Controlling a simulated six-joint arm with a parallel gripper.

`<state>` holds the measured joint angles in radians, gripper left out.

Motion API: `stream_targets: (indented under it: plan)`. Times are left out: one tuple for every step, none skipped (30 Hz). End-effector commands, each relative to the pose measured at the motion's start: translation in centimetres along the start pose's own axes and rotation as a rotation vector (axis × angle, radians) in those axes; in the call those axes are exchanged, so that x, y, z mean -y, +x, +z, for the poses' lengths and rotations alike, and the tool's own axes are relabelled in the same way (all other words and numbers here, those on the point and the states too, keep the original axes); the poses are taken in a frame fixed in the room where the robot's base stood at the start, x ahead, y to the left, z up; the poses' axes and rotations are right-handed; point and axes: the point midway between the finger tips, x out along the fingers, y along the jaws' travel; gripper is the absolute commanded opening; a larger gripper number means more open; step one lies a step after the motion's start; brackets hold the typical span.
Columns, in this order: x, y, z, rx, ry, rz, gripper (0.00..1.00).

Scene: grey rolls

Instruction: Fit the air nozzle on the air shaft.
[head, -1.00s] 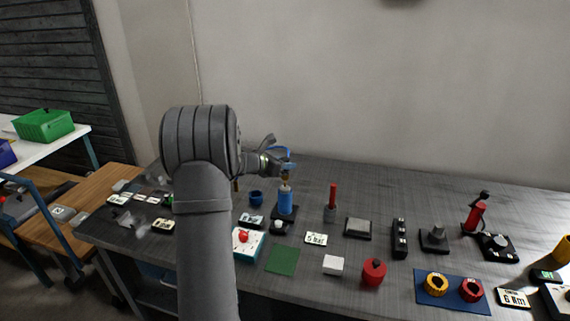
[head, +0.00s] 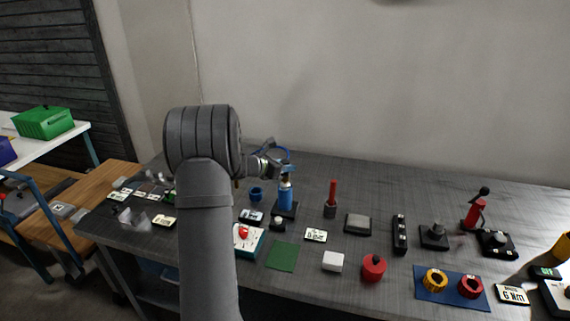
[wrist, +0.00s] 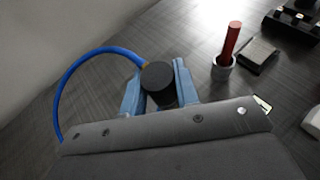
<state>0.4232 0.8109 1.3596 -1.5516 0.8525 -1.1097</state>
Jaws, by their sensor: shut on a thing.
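My gripper (head: 286,169) is above the blue upright cylinder (head: 285,198), which I take as the air shaft. It stands on a black base. In the wrist view, my gripper's blue fingers are shut on a black round-topped piece (wrist: 158,80), which I take as the air nozzle. A blue hose (wrist: 88,65) curves off to its left. In the head view a small brownish part (head: 286,177) shows between the fingers and the cylinder's top. I cannot tell whether nozzle and shaft touch. The fingers and nozzle hide the shaft in the wrist view.
A red rod in a grey holder (head: 331,200) stands just right, also in the wrist view (wrist: 229,45). A blue ring (head: 256,194) lies left. A green mat (head: 282,256), white block (head: 332,261) and red knob (head: 374,268) are in front. The wall is behind.

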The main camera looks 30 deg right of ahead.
Motion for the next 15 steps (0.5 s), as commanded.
stream_targets:
  plan:
    - [0.00,0.06,-0.14,0.000,0.000,0.000,0.00]
    - [0.00,0.10,-0.22,0.000,0.000,0.000,0.00]
    - [0.00,0.14,-0.33,0.000,0.000,0.000,0.00]
    - [-0.01,0.18,-0.42,0.000,0.000,0.000,0.00]
    - [-0.01,0.21,-0.50,0.000,0.000,0.000,0.00]
    - [-0.01,0.26,-0.60,0.001,0.000,0.000,0.00]
    - [-0.01,0.29,-0.67,0.001,0.000,0.000,0.00]
    - [-0.01,0.32,-0.75,0.001,0.000,0.000,0.00]
    - [-0.01,0.36,-0.85,0.001,0.000,0.000,0.00]
    - [-0.01,0.39,-0.92,0.001,0.000,0.000,0.00]
    - [-0.01,0.39,-0.92,0.001,0.000,0.001,0.30]
    - [-0.01,0.38,-0.89,0.001,0.000,0.001,0.38]
    - [-0.01,0.38,-0.89,0.001,0.000,0.001,0.44]
    - [-0.01,0.38,-0.89,0.001,0.000,0.000,0.50]
    - [-0.01,0.38,-0.90,0.001,0.000,0.000,0.54]
